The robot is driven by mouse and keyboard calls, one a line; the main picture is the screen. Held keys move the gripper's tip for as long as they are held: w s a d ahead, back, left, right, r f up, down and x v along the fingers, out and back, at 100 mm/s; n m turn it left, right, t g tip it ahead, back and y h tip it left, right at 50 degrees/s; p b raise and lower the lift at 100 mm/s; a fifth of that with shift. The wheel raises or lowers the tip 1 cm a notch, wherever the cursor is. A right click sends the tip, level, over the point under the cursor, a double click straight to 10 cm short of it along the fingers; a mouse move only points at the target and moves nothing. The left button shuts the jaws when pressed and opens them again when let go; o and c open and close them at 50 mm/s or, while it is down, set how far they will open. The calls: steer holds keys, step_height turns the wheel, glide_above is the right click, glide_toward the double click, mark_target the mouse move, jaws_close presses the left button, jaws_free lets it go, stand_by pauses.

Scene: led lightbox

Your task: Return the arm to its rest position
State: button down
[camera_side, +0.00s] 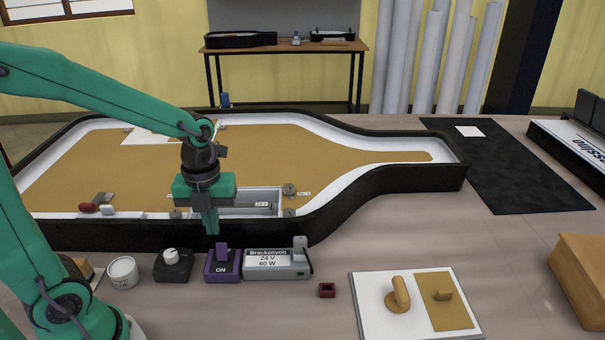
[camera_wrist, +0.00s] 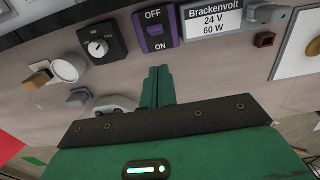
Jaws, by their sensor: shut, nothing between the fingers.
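My green arm reaches in from the left in the side view. My gripper (camera_side: 210,222) points down, shut and empty, in front of the lightbox's near wall and above the purple switch. The fingers also show closed together in the wrist view (camera_wrist: 158,86). The purple switch (camera_side: 222,266) has its lever up, with ON readable below it; OFF and ON both show in the wrist view (camera_wrist: 156,30). I cannot tell whether the fingertips touch anything; they look apart from the switch.
The grey Brackenvolt supply box (camera_side: 277,264), black knob box (camera_side: 173,265) and white cup (camera_side: 123,272) line the table near the gripper. The black-walled lightbox (camera_side: 390,182) lies behind. A white board with wooden pieces (camera_side: 372,318) lies front right. The black mat (camera_side: 520,180) is mostly clear.

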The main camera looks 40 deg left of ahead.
steer(key=shift+r, duration=0.1)
steer(key=s+r+n+t, duration=0.2)
steer(key=r+n, duration=0.3)
steer(key=n, duration=0.8)
steer(key=s+d+r+n+t, duration=0.1)
steer(key=s+r+n+t, duration=0.2)
steer(key=n, duration=1.1)
steer(key=shift+s+r+t, duration=0.3)
steer(key=shift+s+r, duration=0.25)
steer(key=shift+r, duration=0.65)
steer(key=shift+d, duration=0.1)
